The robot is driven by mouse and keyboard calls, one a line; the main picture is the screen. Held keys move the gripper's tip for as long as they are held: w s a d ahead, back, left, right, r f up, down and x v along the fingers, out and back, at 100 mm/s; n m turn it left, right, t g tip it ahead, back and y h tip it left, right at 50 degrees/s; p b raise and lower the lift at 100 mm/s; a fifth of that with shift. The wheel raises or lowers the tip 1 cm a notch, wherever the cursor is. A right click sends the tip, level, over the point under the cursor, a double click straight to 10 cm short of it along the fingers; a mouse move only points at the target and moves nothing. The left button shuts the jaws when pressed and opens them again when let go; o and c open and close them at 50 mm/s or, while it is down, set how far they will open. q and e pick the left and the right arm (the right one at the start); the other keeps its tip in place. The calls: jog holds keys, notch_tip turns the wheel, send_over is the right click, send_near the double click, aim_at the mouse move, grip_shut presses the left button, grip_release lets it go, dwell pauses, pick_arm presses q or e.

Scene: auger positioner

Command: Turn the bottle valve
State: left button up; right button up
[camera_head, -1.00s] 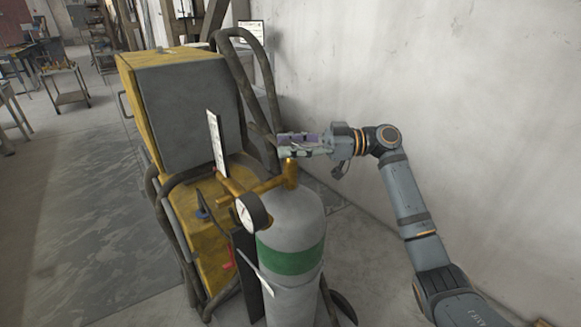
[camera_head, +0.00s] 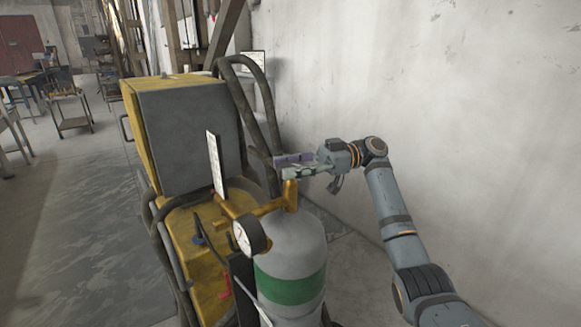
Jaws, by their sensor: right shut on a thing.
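The gas bottle (camera_head: 291,262) is grey with a green band and stands upright at the lower middle. Its brass valve (camera_head: 290,192) is on top, with a brass pipe running left to a round white gauge (camera_head: 250,236). My right gripper (camera_head: 284,167) reaches in from the right at the top of the valve. It is shut on the valve's upper part, which the fingers partly hide. My left gripper is not in view.
A yellow and grey machine (camera_head: 190,132) with thick dark hoses (camera_head: 267,95) stands just left of and behind the bottle. A bare wall (camera_head: 460,90) closes off the right side. Open floor (camera_head: 85,200) lies to the left.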

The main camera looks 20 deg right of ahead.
jog(key=o, duration=1.2)
jog(key=shift+c, duration=0.2)
jog(key=shift+d, duration=0.1)
jog(key=d, duration=0.7)
jog(key=shift+w+d, duration=0.15)
